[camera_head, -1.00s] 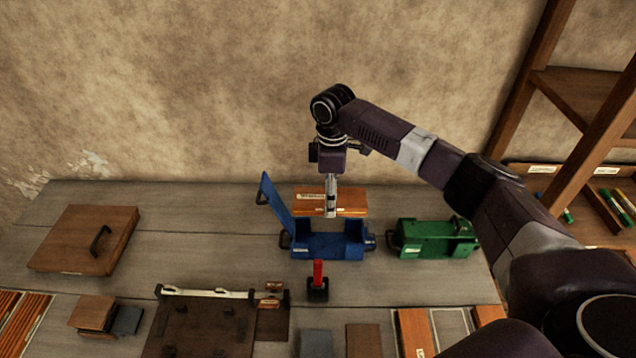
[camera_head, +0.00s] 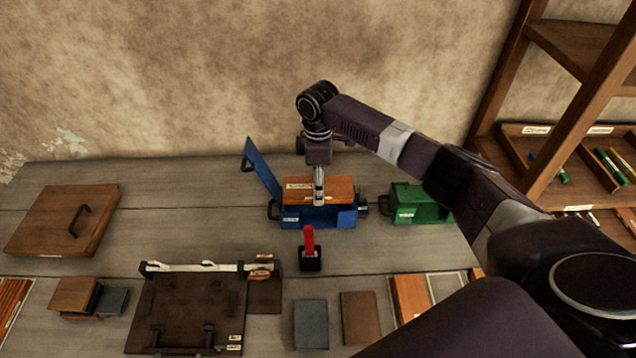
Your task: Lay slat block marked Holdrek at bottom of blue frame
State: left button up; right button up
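The blue frame (camera_head: 330,219) stands on the back part of the bench, its blue lid (camera_head: 263,168) tilted up and open at the left. My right gripper (camera_head: 319,201) reaches in from the right, points down and is shut on an orange-brown slat block (camera_head: 338,187). The block is level, at the frame's top opening, and covers its inside. I cannot tell whether it touches the frame. A pale label shows on the block's left part, too small to read surely. My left gripper is not in view.
A green frame (camera_head: 420,206) stands close on the right. A red-handled black piece (camera_head: 309,258) stands in front of the blue frame. A wooden lidded panel (camera_head: 62,222) lies at left, a dark fixture board (camera_head: 190,305) at front. A wooden rack (camera_head: 565,120) rises at right.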

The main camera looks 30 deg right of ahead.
jog(key=b, duration=0.4)
send_over(318, 213)
notch_tip(318, 213, down, 5)
jog(key=shift+r, duration=0.15)
jog(key=shift+f, duration=1.3)
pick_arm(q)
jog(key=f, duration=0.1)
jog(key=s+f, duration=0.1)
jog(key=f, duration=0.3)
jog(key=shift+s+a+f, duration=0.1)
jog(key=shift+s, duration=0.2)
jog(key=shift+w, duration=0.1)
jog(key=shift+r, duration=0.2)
pick_arm(e)
jog(key=shift+r, duration=0.1)
pick_arm(q)
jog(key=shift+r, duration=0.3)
jog(key=shift+p, duration=0.3)
pick_arm(e)
jog(key=shift+f, duration=0.75)
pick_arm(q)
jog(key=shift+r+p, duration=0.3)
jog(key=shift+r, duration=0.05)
